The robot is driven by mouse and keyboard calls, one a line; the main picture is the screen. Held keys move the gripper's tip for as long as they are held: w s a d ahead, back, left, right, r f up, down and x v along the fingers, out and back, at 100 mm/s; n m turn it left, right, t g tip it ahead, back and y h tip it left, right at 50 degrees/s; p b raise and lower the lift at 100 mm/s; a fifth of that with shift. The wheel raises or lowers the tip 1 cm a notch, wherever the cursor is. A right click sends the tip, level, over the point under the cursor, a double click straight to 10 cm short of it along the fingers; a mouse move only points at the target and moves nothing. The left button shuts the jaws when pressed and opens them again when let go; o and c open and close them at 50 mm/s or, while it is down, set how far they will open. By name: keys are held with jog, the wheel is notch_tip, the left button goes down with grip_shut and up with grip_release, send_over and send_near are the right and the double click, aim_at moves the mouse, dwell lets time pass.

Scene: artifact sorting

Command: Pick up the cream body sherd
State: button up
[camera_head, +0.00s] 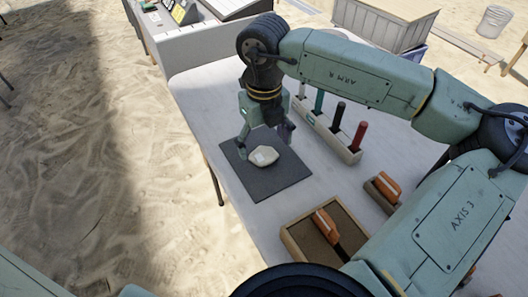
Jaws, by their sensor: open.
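The cream body sherd (263,156) lies on a dark grey mat (268,187) on the white table. It is pale, with an angular outline and a small light patch on top. My gripper (263,142) is open and points down just above and behind the sherd. One finger is at the sherd's left and the other at its upper right. I cannot tell whether either finger touches it.
A rack (337,142) holding red, dark and teal handled tools stands right of the mat. Wooden trays with orange-handled items, one a brush-like tool (326,226), lie nearer at the right. The mat's front part is clear. The table's left edge is close to the mat.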

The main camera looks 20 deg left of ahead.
jog(key=shift+f, duration=1.35)
jog(key=shift+c, duration=0.3)
jog(key=c, duration=1.2)
jog(key=shift+o, duration=0.2)
jog(key=shift+r, duration=0.1)
jog(key=shift+r, duration=0.45)
notch_tip(320, 180, up, 2)
jog(key=shift+r+b, duration=0.1)
jog(key=shift+b, duration=0.45)
jog(key=s+a+r+b, duration=0.1)
jog(key=s+a+b, duration=0.1)
jog(key=s, duration=1.4)
jog(key=shift+r+b, duration=0.4)
jog(key=shift+b, duration=0.45)
